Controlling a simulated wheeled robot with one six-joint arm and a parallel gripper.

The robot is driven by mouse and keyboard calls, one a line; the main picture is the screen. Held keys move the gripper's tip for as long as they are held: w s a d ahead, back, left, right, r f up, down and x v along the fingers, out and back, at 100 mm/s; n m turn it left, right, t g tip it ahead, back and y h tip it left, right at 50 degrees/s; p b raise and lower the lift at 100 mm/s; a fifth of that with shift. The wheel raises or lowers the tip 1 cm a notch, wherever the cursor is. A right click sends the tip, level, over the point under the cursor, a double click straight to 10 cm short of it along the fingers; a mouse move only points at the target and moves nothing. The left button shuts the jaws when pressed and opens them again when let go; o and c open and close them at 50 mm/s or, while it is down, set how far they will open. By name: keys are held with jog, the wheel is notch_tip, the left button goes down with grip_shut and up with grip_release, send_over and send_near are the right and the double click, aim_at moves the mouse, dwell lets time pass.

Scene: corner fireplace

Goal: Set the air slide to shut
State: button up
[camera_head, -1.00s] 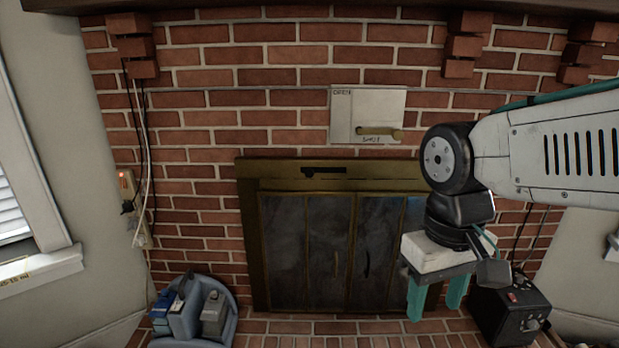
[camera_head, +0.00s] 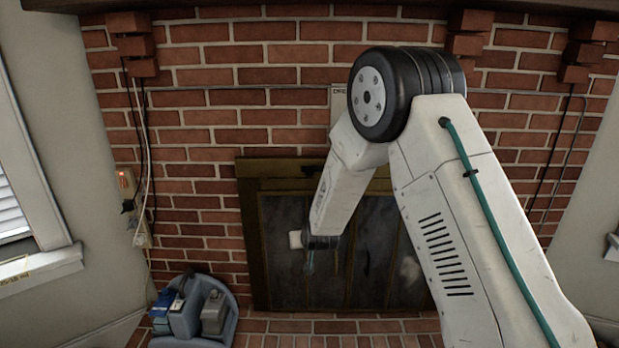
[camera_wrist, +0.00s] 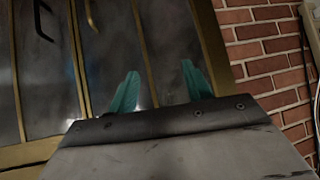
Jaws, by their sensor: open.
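The fireplace's brass frame (camera_head: 252,215) surrounds dark glass doors (camera_head: 285,265). The dark slot in its top bar, seen earlier, is mostly hidden behind my arm, so I cannot tell the air slide's position. A pale wall plate (camera_head: 338,97) marked OPEN shows only its left edge; its knob and lower part are covered. My gripper (camera_wrist: 160,88) is open and empty, its two teal fingers apart in front of the doors in the wrist view. In the head view one teal finger (camera_head: 309,262) shows low before the left doors, below the top bar.
A blue caddy (camera_head: 205,312) with several items stands on the hearth at lower left. A lit wall outlet with cables (camera_head: 127,185) is at left. Brick corbels (camera_head: 470,38) jut out under the mantel. The brick wall (camera_wrist: 265,55) shows at right in the wrist view.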

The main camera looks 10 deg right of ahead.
jog(key=w+f+t+h, duration=0.1)
jog(key=w+t, duration=0.3)
jog(key=w, duration=0.2)
jog(key=m+t+h, duration=0.3)
jog(key=t+h, duration=0.2)
jog(key=t, duration=0.3)
send_near(310, 174)
jog(key=w, duration=0.2)
jog(key=x, duration=0.7)
jog(key=shift+d+r, duration=0.15)
jog(key=shift+r, duration=0.3)
